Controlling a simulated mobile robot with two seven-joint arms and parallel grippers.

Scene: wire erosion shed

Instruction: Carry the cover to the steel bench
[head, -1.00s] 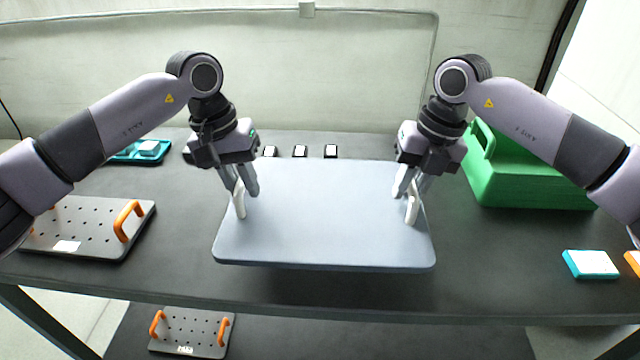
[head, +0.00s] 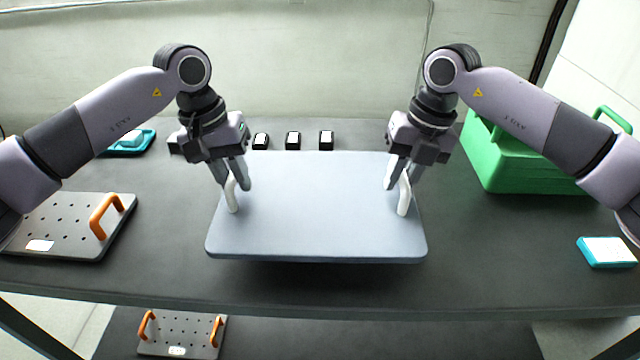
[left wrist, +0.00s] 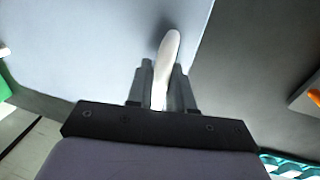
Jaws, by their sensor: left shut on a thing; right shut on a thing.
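The cover (head: 316,215) is a pale blue-grey flat panel with rounded corners and a white handle near each side. It is held level above a dark bench top (head: 480,265), with shadow under its front edge. My left gripper (head: 238,183) is shut on the left white handle (head: 231,197). The left wrist view shows the fingers (left wrist: 160,88) on both sides of this handle (left wrist: 169,50). My right gripper (head: 398,181) is shut on the right white handle (head: 405,198). I cannot tell whether the dark bench is the steel bench.
A perforated plate with orange handles (head: 70,225) lies at left; a similar one (head: 180,333) is on the lower shelf. A green box (head: 520,165) stands at right, near a teal-edged block (head: 606,251). Several small dark blocks (head: 293,140) and a teal tray (head: 130,142) are behind.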

